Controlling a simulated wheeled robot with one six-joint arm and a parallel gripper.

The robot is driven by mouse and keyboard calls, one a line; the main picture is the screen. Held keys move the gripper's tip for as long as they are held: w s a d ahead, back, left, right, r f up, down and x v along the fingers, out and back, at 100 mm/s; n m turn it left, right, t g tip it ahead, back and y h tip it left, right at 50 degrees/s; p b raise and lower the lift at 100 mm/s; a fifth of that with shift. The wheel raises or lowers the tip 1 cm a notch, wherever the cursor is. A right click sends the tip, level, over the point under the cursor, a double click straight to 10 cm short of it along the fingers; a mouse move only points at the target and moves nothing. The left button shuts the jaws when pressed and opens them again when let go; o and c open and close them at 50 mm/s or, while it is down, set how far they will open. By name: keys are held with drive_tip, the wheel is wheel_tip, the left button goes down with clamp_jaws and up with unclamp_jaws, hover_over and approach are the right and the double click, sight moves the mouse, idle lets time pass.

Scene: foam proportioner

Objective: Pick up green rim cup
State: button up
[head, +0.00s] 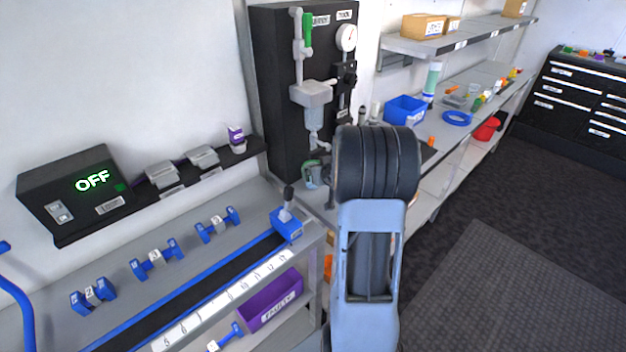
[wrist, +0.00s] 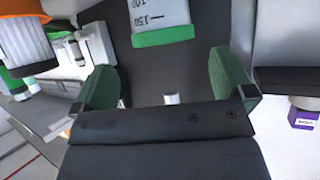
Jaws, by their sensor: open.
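The green rim cup (wrist: 163,22) is in the wrist view at top centre. It is a pale cup with printed volume marks and a green rim, and its far part is cut off by the frame edge. In the head view, a small cup-like shape with green (head: 311,173) stands at the foot of the black panel, just left of my arm. My gripper (wrist: 165,78) is open, its two green-padded fingers apart with nothing between them. The cup lies beyond the fingertips, roughly in line with the gap. My arm hides the fingers in the head view.
The black dispenser panel (head: 276,85) with a pipe and gauge rises behind the cup. A blue bin (head: 405,109) and a blue ring (head: 457,118) are on the right bench. An orange-topped object (wrist: 22,25) is near the fingers.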

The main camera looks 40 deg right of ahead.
drive_tip(key=shift+x, duration=3.45)
drive_tip(key=shift+a, duration=0.2)
drive_tip(key=c, duration=1)
drive_tip(key=shift+r, duration=0.25)
